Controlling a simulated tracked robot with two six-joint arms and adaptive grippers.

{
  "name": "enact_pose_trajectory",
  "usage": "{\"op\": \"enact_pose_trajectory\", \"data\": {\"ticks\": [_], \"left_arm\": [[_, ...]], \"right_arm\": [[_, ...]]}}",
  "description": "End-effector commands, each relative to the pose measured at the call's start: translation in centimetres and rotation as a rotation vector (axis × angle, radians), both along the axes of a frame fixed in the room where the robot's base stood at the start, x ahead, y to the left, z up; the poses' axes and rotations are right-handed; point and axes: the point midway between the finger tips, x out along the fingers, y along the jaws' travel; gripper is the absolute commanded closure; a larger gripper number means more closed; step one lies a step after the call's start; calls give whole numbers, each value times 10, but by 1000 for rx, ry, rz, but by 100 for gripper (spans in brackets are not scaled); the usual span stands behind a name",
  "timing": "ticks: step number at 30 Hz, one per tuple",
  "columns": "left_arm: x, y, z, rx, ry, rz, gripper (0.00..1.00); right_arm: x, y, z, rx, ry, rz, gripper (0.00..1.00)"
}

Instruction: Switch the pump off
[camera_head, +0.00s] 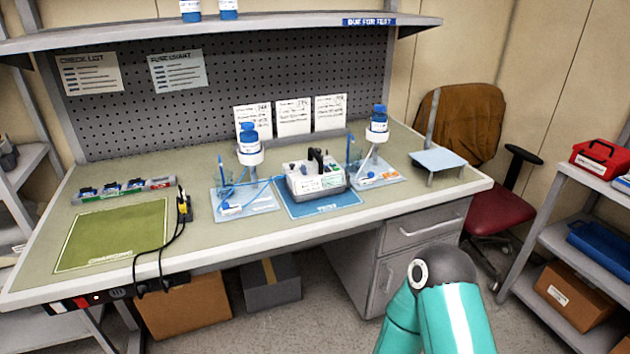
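The pump (315,179) is a white and grey box with a black handle on top. It stands upright on a blue mat (318,206) near the middle of the bench. Its front carries labels and small controls too small to read, so I cannot tell whether it is on or off. My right arm shows as teal and dark links at the lower right, in front of the bench and well apart from the pump. Neither gripper shows in the view.
Bottles (249,136) (378,118) on stands flank the pump, with blue tubing at the left one. A green mat (113,236), a yellow tester (184,206) with black cables and a small raised tray (438,160) are on the bench. A chair (490,207) stands right.

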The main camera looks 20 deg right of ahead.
Motion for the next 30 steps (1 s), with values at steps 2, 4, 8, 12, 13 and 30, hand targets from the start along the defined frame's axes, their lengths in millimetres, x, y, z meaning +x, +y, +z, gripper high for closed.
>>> {"op": "enact_pose_trajectory", "data": {"ticks": [2,4,8,12,13,30], "left_arm": [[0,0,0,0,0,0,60],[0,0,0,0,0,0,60],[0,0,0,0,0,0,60],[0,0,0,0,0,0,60],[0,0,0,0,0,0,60],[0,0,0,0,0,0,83]], "right_arm": [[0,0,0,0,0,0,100],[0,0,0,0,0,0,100],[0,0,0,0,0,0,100],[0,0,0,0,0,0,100],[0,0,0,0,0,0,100],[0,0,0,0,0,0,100]]}}
